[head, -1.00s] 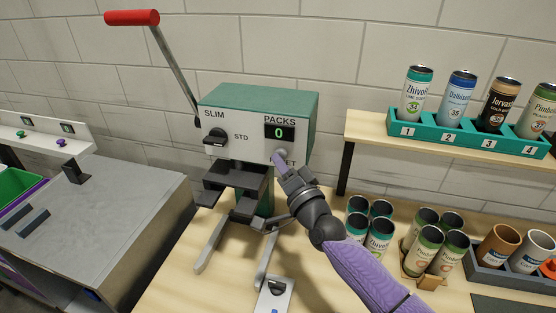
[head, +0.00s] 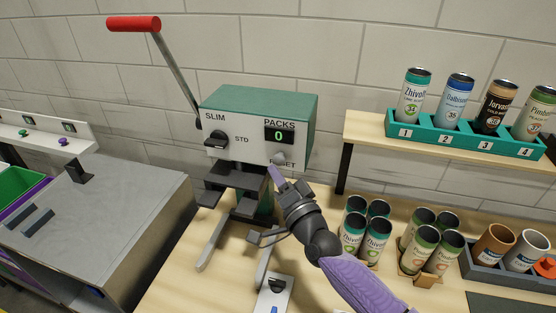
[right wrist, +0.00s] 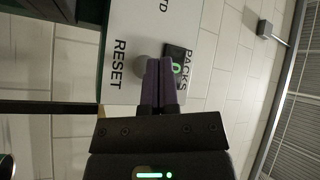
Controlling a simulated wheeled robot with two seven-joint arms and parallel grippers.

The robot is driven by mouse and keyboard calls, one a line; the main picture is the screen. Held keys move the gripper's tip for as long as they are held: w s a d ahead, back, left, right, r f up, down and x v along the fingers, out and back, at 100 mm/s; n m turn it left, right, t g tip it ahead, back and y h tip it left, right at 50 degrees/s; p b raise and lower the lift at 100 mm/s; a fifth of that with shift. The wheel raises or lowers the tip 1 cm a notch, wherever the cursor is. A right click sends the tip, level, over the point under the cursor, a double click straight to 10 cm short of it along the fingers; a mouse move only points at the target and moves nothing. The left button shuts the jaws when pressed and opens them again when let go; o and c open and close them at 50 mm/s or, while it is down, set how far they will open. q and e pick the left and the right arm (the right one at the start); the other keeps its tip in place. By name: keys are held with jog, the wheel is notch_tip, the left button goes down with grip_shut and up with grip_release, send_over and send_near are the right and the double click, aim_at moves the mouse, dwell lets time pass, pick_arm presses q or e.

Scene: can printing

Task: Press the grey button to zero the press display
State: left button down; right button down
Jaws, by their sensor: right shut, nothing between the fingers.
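The press (head: 222,132) has a white front, a green top and a black PACKS display (head: 279,135) that reads 0. The round grey button (head: 279,158) is below the display by the RESET label, which is partly hidden in the head view. In the right wrist view the grey button (right wrist: 141,76) shows beside my fingers. My right gripper (head: 273,172) is shut and empty, its purple fingertips just below the button in the head view. The shut fingers (right wrist: 159,70) also show in the right wrist view; I cannot tell contact there. My left gripper is not in view.
The red-handled lever (head: 134,23) rises at the press's left. A small white unit (head: 272,297) stands in front of the press. Cans stand on the table at right, below a shelf with a numbered green rack (head: 467,137). A grey-topped machine (head: 105,210) is at left.

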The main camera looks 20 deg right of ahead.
jog(key=s+a, duration=0.1)
jog(key=s+p, duration=0.1)
jog(key=s+a+p, duration=0.1)
jog(key=s, duration=0.1)
jog(key=shift+a, duration=0.3)
dwell(0.6)
